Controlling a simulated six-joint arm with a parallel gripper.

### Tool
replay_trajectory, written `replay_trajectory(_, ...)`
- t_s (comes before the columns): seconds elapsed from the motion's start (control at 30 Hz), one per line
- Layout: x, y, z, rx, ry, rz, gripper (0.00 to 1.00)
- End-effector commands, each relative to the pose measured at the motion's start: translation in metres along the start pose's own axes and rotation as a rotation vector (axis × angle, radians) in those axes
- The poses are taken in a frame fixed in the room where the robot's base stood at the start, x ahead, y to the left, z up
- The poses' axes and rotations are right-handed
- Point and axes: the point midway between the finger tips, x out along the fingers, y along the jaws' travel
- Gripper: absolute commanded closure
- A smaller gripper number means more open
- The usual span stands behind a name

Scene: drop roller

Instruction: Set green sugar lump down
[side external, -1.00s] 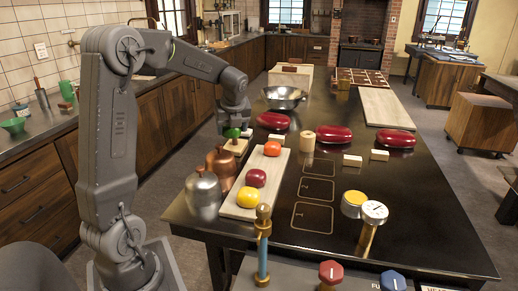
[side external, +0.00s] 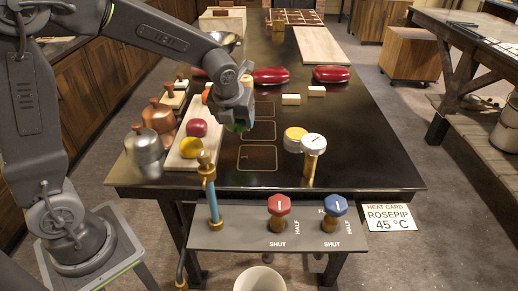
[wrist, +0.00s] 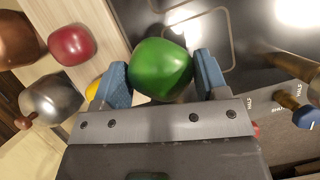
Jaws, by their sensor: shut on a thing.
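My gripper (wrist: 160,80) is shut on the green sugar lump (wrist: 161,68), with one blue finger on each side of it. In the side external view my gripper (side external: 236,118) hangs over the dark table, and the lump (side external: 236,127) shows small and partly hidden under it. It appears to be above the table top, left of the outlined squares (side external: 258,157); the exact height is unclear. In the wrist view part of an outline lies beyond the lump. A red lump (side external: 197,127) and a yellow lump (side external: 191,147) sit on the pale board (side external: 176,161) to the left.
A copper pot (side external: 160,116) and a steel pot (side external: 144,152) stand left of the board. A brass post with a blue stem (side external: 212,190) rises at the near edge. A gauge (side external: 313,143) and a yellow-topped tin (side external: 295,137) stand right.

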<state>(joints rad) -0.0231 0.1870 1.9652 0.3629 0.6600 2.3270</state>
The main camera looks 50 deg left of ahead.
Motion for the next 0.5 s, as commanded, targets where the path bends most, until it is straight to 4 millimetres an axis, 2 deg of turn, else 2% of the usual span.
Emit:
replay_trajectory(0.1,0.013,-0.028,-0.011,0.006,0.001,-0.001,0.59)
replay_trajectory(0.23,0.024,-0.049,-0.019,0.002,0.0,-0.001,0.59)
replay_trajectory(0.37,0.029,-0.06,-0.024,0.0,-0.001,0.0,0.59)
replay_trajectory(0.5,0.035,-0.062,-0.027,-0.002,0.0,0.001,0.59)
